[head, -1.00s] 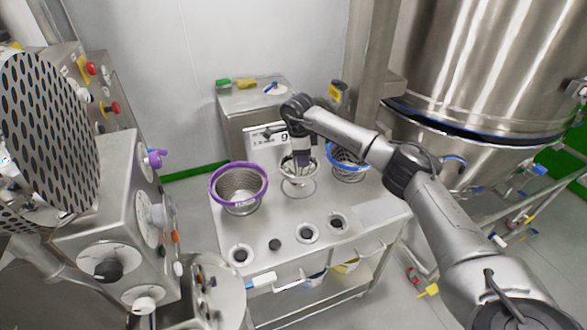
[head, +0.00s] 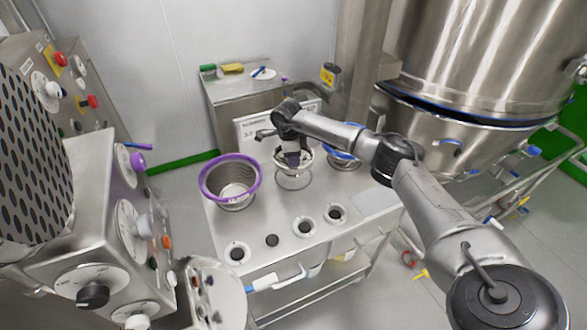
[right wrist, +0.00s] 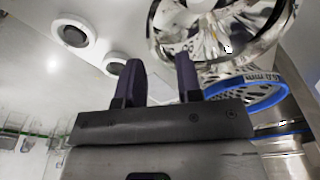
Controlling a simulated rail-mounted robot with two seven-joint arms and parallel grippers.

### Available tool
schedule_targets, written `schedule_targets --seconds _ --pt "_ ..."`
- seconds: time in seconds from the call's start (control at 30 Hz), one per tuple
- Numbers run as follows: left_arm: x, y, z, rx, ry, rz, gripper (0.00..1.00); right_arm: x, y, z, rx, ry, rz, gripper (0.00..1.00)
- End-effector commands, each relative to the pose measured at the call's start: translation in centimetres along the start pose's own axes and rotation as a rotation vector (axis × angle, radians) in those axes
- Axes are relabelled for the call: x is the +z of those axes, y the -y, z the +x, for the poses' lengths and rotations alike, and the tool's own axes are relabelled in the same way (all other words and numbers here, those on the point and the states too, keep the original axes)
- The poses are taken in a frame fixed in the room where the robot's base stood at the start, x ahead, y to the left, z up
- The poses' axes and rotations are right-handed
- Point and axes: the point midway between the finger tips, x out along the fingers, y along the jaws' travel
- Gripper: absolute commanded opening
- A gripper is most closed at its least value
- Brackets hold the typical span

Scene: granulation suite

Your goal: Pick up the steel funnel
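The steel funnel (head: 304,160) is a shiny wide-mouthed piece on the steel bench, between a purple-rimmed basket and a blue-rimmed one. A thin wire ring shows just below it. My right gripper (head: 292,162) is at the funnel's mouth from above and hides part of it. In the right wrist view, the funnel (right wrist: 220,42) fills the upper right. The two dark fingers of my right gripper (right wrist: 160,66) stand apart; the right finger overlaps the funnel's rim in the picture. Nothing clearly shows clamped between them; whether they touch the rim is unclear. My left gripper is not in view.
The purple-rimmed basket (head: 230,199) stands left of the funnel and the blue-rimmed basket (head: 345,157) close on its right. Several round ports line the bench front (head: 272,262). A control cabinet (head: 90,195) stands at the left, a large steel vessel (head: 480,60) at the right.

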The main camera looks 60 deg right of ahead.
Motion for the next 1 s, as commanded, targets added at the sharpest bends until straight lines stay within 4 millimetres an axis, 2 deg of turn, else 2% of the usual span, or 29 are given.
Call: schedule_targets --seconds 0.27,0.6,0.83,1.0 --pt "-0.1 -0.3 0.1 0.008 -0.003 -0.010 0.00 0.1 -0.2 1.3 0.002 -0.002 0.000 0.33" --pt "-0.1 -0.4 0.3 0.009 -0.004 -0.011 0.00 0.4 -0.4 5.2 0.001 -0.001 0.000 0.33" --pt "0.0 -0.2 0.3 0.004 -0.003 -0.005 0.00 0.4 -0.4 5.3 0.000 0.000 0.000 0.33" --pt "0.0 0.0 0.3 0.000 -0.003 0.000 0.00 0.4 -0.4 5.3 0.000 0.000 0.000 0.17"
